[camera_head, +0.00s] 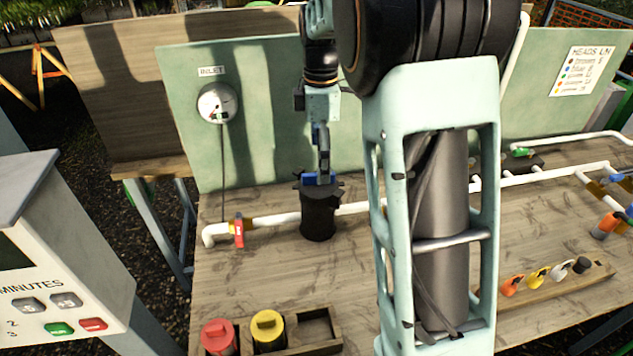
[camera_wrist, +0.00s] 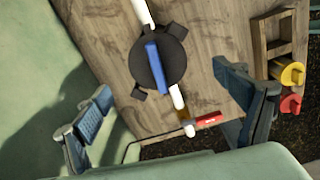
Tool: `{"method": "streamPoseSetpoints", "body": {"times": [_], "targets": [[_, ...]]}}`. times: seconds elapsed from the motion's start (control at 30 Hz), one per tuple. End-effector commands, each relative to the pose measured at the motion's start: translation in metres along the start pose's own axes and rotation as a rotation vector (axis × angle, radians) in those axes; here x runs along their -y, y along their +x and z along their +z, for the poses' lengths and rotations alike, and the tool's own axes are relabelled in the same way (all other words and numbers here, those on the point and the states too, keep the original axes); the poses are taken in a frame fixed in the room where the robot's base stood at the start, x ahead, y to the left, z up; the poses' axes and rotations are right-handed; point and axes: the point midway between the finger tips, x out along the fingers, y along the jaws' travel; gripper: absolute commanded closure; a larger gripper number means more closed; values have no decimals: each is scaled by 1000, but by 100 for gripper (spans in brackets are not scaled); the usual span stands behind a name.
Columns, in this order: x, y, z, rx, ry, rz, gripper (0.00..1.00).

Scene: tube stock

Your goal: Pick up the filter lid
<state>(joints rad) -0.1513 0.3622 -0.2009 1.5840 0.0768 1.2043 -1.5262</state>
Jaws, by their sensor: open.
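The filter lid (camera_head: 330,192) is a dark round cap with side lugs and a blue bar handle (camera_wrist: 153,68) across its top. It sits on the upright black filter body (camera_head: 317,222) on the white pipe line. In the wrist view the lid (camera_wrist: 172,52) lies in the upper middle, beyond the line between my fingertips. My gripper (camera_head: 321,150) is above the lid in the head view, and its lower end overlaps the lid there. In the wrist view my gripper (camera_wrist: 166,98) has its fingers wide apart with nothing between them.
A red valve handle (camera_head: 239,231) stands on the pipe left of the filter. A wooden tray (camera_head: 318,333) holds a red and a yellow capped cylinder at the front. A green backboard (camera_head: 265,130) stands close behind.

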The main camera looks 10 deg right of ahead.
Motion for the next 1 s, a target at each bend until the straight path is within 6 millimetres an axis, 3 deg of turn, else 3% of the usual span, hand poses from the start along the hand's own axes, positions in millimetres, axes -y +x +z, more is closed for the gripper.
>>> {"method": "streamPoseSetpoints", "body": {"times": [0.27,0.5,0.8,1.0], "targets": [[-1,24,-1,2,0,-3,10],[-4,59,-2,2,0,-2,10],[-4,65,-2,1,1,2,10],[-4,65,-2,1,1,2,30]]}}
